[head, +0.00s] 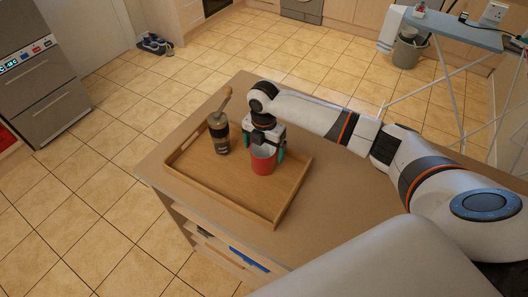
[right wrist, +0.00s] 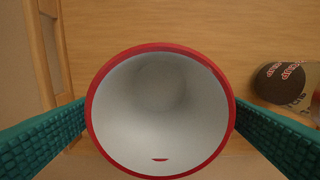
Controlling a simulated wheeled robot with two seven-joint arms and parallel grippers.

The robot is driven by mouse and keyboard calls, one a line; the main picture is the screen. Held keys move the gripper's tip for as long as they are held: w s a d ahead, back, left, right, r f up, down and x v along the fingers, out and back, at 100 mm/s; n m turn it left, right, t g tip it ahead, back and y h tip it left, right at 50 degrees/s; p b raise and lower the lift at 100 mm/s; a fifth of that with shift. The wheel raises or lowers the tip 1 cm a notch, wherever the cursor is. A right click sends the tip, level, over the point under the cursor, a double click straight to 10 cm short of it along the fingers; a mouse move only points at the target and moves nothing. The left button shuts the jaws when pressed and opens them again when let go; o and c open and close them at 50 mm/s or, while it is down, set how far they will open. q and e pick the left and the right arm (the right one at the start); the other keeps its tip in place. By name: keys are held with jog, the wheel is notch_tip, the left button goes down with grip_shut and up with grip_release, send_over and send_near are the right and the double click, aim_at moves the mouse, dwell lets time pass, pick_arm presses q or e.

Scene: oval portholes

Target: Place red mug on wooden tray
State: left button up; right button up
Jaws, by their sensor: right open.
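The red mug (head: 263,161) stands upright on the wooden tray (head: 225,190), toward its right side. My right gripper (head: 266,154) is over the mug from above, with one green finger on either side of it. In the right wrist view the mug's white inside and red rim (right wrist: 160,48) lie between the two fingers (right wrist: 160,135). The jaws are open around it. The mug hides part of the tray in the wrist view. My left gripper is in neither view.
The tray has raised edges. The counter (head: 340,190) right of the tray is clear.

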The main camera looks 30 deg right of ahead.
notch_tip(320, 180, up, 10)
jog(key=b, duration=0.1)
jog(key=shift+b, duration=0.3)
dwell(0.4)
